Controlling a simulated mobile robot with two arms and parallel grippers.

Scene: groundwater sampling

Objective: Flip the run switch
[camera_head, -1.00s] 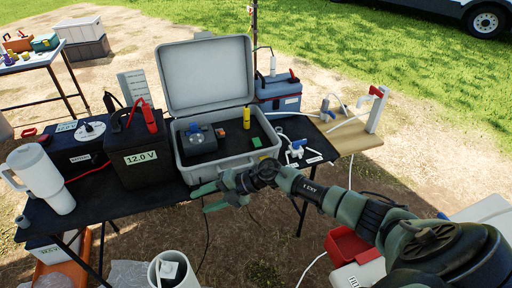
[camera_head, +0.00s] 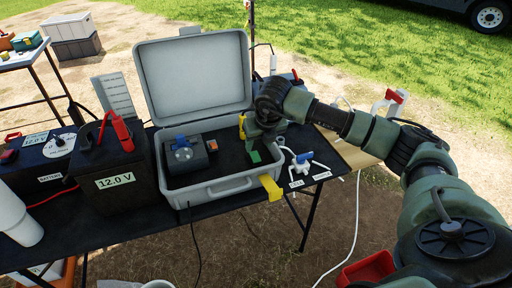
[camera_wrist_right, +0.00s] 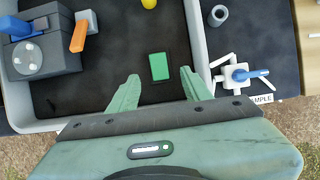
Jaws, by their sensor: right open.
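The open grey case (camera_head: 222,188) stands on the black table. Inside is a dark grey unit (camera_head: 190,158) with a blue top and round clear face. A small orange lever-like piece (camera_head: 211,145) is at its right side, also seen in the right wrist view (camera_wrist_right: 79,36); I cannot tell if it is the run switch. A green block (camera_head: 254,157) lies on the case floor, also in the wrist view (camera_wrist_right: 159,66). My right gripper (camera_wrist_right: 160,82) is open and empty over the case's right part, fingertips flanking the near end of the green block in that view.
A yellow piece (camera_head: 271,188) shows at the case's front right edge. A blue-handled valve (camera_head: 303,158) with white tubes is right of the case. A 12.0 V battery (camera_head: 117,172) stands left. The raised lid (camera_head: 195,80) bounds the back.

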